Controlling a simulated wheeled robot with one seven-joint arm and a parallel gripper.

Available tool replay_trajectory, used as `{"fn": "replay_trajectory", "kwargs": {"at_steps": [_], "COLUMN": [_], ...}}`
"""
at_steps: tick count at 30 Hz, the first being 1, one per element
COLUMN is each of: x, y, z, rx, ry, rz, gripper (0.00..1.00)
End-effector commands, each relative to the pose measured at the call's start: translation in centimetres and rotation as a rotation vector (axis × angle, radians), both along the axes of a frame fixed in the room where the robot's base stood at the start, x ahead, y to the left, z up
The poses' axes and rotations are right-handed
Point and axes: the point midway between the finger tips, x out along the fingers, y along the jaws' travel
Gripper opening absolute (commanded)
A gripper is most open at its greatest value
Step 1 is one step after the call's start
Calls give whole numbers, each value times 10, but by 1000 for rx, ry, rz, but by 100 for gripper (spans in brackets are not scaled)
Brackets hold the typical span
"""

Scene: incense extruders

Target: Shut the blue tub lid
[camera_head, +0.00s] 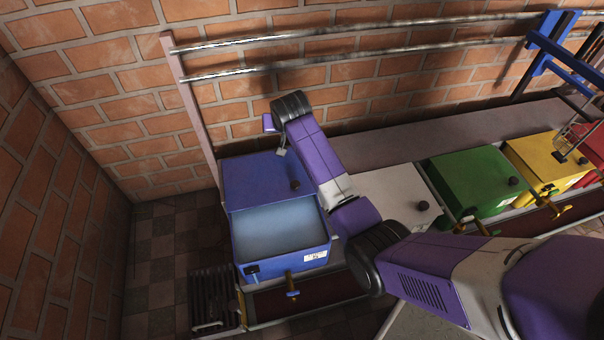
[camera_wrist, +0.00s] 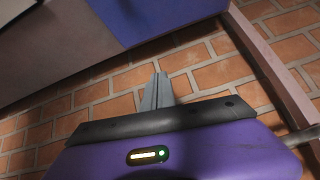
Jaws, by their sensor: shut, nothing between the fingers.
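The blue tub (camera_head: 290,262) stands at the left end of the row in the head view, with its pale blue inside showing. Its blue lid (camera_head: 255,182) is open behind the mouth, with a dark round knob near its right side. My gripper (camera_head: 282,152) is at the lid's far edge, close to the brick wall. In the wrist view my gripper (camera_wrist: 158,90) has its grey fingers together and empty. A blue surface (camera_wrist: 165,18), likely the lid or tub, is just beyond the fingertips. I cannot tell whether they touch.
A white tub (camera_head: 385,190), a green tub (camera_head: 470,180) and a yellow tub (camera_head: 545,160) stand to the right, lids shut. Two metal rails (camera_head: 350,55) run along the brick wall (camera_head: 120,100). A pinkish post (camera_head: 190,105) stands left of my gripper.

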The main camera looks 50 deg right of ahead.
Motion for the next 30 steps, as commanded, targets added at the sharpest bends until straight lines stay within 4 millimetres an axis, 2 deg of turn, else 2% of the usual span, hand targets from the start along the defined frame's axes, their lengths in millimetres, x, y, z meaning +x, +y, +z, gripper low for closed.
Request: {"fn": "replay_trajectory", "kwargs": {"at_steps": [4,6,10,17,30], "x": [-34,-50,-65,-65,-50], "y": [9,13,18,16,-1], "z": [-41,-53,-59,-72,-136], "rx": [98,130,163,171,170], "ry": [192,257,310,315,313], "rz": [-72,-102,-139,-152,-151], "gripper": [0,0,0,0,0]}}
